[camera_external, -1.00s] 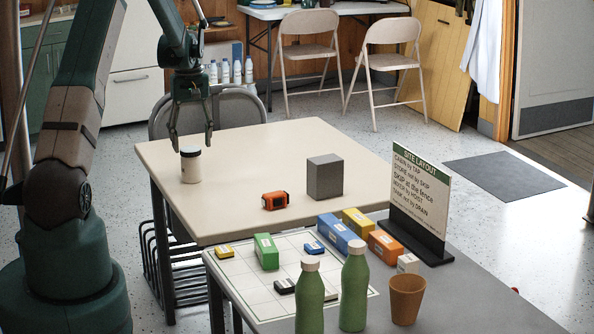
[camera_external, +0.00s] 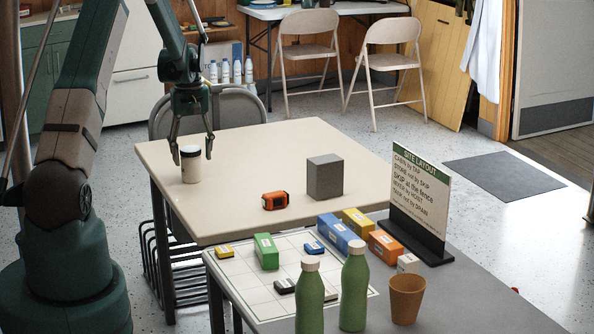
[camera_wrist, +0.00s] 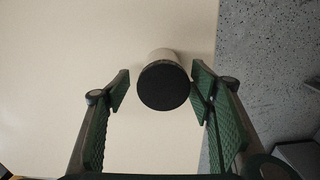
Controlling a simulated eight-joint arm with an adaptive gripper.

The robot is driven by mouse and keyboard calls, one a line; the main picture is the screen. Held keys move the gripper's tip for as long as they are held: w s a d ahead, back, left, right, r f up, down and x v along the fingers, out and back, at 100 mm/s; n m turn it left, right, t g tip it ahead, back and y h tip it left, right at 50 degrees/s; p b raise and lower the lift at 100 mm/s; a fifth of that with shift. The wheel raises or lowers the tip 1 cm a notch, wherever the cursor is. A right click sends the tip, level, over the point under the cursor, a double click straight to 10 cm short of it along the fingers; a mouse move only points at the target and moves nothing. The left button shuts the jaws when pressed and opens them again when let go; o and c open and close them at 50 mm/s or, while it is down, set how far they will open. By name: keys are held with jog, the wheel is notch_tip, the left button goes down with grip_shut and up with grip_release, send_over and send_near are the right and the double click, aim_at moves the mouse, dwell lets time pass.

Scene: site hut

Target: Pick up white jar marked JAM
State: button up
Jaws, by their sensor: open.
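The white jar (camera_external: 191,168) with a dark lid stands upright on the beige table, near its left side. Its marking is too small to read. My gripper (camera_external: 191,157) is open, pointing down, with its fingers on either side of the jar's top. In the wrist view the jar (camera_wrist: 163,56) shows its black lid toward the camera, between the tips of my open gripper (camera_wrist: 160,82). A gap shows between the lid and the left finger; the right finger is close to it. I cannot tell whether it touches.
An orange device (camera_external: 275,201) and a grey block (camera_external: 325,178) stand on the beige table (camera_external: 290,140), right of the jar. The grey front table holds green bottles (camera_external: 354,290), a brown cup (camera_external: 406,300), coloured blocks and a sign (camera_external: 419,200). A chair (camera_external: 238,108) stands behind.

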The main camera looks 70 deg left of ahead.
aim_at(191, 168)
jog(key=shift+s+f+b, duration=0.2)
jog(key=shift+f+b, duration=0.2)
jog(key=shift+f, duration=2.2)
jog(key=c, duration=1.2)
jog(key=shift+o, duration=0.2)
jog(key=shift+r, duration=0.2)
jog(key=shift+o, duration=0.2)
jog(key=shift+r+p, duration=0.6)
jog(key=shift+r, duration=4.25)
